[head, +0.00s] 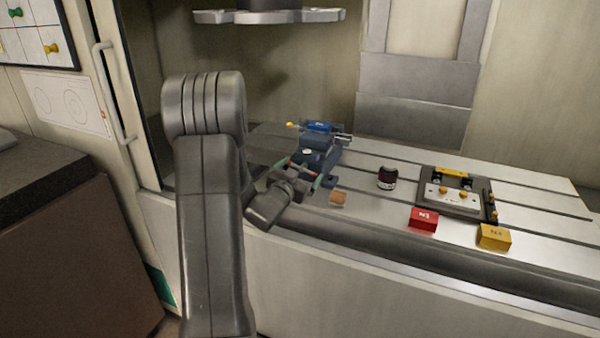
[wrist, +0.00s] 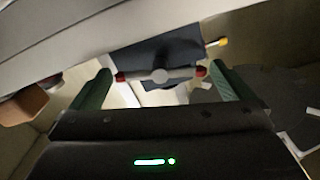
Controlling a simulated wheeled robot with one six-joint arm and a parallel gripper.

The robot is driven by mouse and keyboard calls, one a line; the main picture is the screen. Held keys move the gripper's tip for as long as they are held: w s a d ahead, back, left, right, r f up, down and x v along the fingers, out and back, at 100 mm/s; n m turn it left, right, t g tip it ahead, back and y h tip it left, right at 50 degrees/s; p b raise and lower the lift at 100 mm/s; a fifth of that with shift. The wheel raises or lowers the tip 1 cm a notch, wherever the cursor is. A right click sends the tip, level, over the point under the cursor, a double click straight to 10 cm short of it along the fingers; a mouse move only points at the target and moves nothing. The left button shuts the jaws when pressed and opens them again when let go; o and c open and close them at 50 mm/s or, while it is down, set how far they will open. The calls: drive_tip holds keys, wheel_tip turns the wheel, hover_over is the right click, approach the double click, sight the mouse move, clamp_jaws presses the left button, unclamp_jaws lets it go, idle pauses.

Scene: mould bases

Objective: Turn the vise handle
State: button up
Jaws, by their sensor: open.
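The dark blue-grey vise (head: 316,157) stands on the slotted table, with a bright blue block (head: 319,127) at its top. In the wrist view the vise body (wrist: 158,52) lies just beyond my gripper. The vise handle (wrist: 145,77) is a thin metal bar with red end knobs and a round hub at its middle. It runs crosswise between my gripper's green fingers. My gripper (wrist: 160,72) is open, with one finger outside each red knob and small gaps. In the head view my gripper (head: 300,173) is at the vise's near side, partly hiding the handle.
A dark jar (head: 387,177), red block (head: 423,219), yellow block (head: 494,237) and fixture plate (head: 448,206) stand farther right. A cabinet wall with a handle (head: 112,90) rises at left.

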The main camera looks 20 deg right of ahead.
drive_tip(key=b+v, duration=0.2)
drive_tip(key=v, duration=1.1)
drive_tip(key=shift+s+a, duration=0.15)
drive_tip(key=p+x, duration=0.2)
drive_tip(key=x, duration=1.2)
drive_tip(key=shift+a+p, duration=0.1)
drive_tip(key=shift+p, duration=0.25)
drive_tip(key=shift+a+f+b, duration=0.1)
drive_tip(key=shift+b, duration=0.3)
